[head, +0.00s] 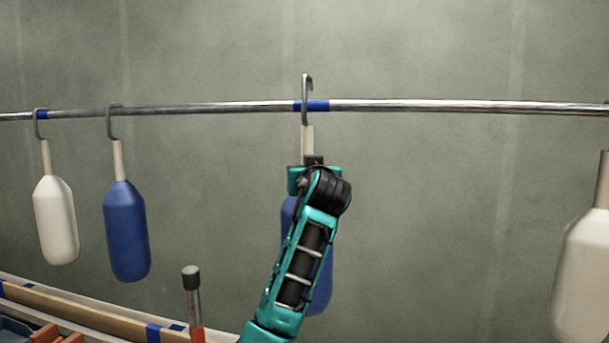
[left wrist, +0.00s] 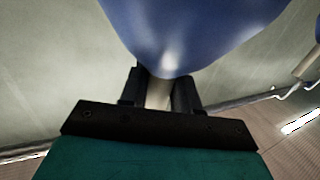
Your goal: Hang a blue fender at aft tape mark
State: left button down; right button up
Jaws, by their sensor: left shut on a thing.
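A blue fender (head: 322,275) with a pale neck (head: 307,140) and a grey hook (head: 307,85) is in the middle of the head view, partly hidden behind my left arm. My left gripper (head: 313,165) is shut on its neck. The left wrist view also shows the gripper (left wrist: 160,92) around the neck below the blue body (left wrist: 190,30). The hook's top stands above the metal rail (head: 430,105), higher than the other hooks, its shank in front of the left end of a blue tape mark (head: 318,105). Whether it touches the rail is unclear. My right gripper is out of view.
A white fender (head: 55,220) hangs by another blue tape mark (head: 41,115) at left, with a blue fender (head: 127,230) beside it. A large white fender (head: 585,270) is at the right edge. A black-capped rod (head: 192,290) stands lower left. The rail right of centre is clear.

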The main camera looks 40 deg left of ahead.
pick_arm(q)
jog(key=shift+w+a+r, duration=0.1)
jog(key=shift+w+a, duration=0.5)
jog(key=shift+w, duration=0.35)
jog(key=shift+w+a+r, duration=0.1)
jog(key=shift+w+a, duration=0.45)
jog(key=shift+w, duration=0.4)
jog(key=shift+f+b, duration=0.85)
jog(key=shift+f, duration=0.8)
jog(key=c, duration=1)
grip_release()
jog(key=shift+o, duration=1.3)
jog(key=shift+f, duration=0.2)
jog(key=b+v, duration=0.1)
jog(key=v, duration=1.2)
